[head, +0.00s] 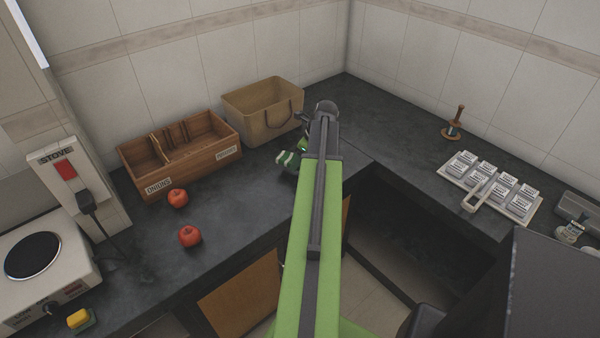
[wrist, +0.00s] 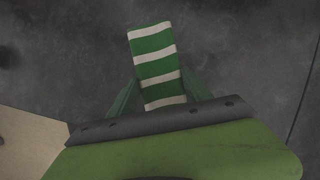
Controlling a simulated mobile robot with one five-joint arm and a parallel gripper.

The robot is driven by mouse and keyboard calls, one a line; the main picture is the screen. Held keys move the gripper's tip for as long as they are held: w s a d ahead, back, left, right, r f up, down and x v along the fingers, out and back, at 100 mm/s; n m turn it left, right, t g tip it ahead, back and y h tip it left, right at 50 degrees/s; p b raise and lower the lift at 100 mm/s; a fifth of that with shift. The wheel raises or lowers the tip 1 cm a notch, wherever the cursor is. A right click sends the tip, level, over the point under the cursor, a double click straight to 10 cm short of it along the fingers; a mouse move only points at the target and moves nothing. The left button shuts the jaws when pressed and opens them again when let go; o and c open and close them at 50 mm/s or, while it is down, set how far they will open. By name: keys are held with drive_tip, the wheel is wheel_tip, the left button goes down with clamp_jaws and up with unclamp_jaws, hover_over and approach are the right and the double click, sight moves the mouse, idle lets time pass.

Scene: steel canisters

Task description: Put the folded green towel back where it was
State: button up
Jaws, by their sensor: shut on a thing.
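The folded green towel with white stripes (head: 286,158) shows at the left of my arm's end in the head view, over the dark counter. It also shows in the wrist view (wrist: 153,55), sticking out beyond the fingers at the top middle. My gripper (wrist: 160,96) is shut on it, with a green finger along each side. In the head view my arm hides most of the gripper and part of the towel. I cannot tell whether the towel touches the counter.
A tan basket (head: 258,113) and a wooden divided crate (head: 135,155) stand behind and left. Two red apples or tomatoes (head: 189,236) lie in front of the crate. A stove (head: 75,255) is far left. A tray of labelled packets (head: 450,179) lies right. Bare counter (head: 395,130) lies behind my arm.

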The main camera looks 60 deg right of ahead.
wheel_tip(320, 180, down, 4)
drive_tip(key=b, duration=0.4)
drive_tip(key=shift+f, duration=0.2)
drive_tip(key=shift+r, duration=0.25)
drive_tip(key=shift+f, duration=0.2)
drive_tip(key=o, duration=1.2)
drive_tip(key=shift+r, duration=0.15)
drive_tip(key=shift+r, duration=0.25)
drive_tip(key=p+v, duration=1.1)
drive_tip(key=shift+r, duration=0.15)
drive_tip(key=shift+s+r, duration=0.2)
drive_tip(key=shift+r, duration=0.05)
drive_tip(key=shift+f, duration=0.1)
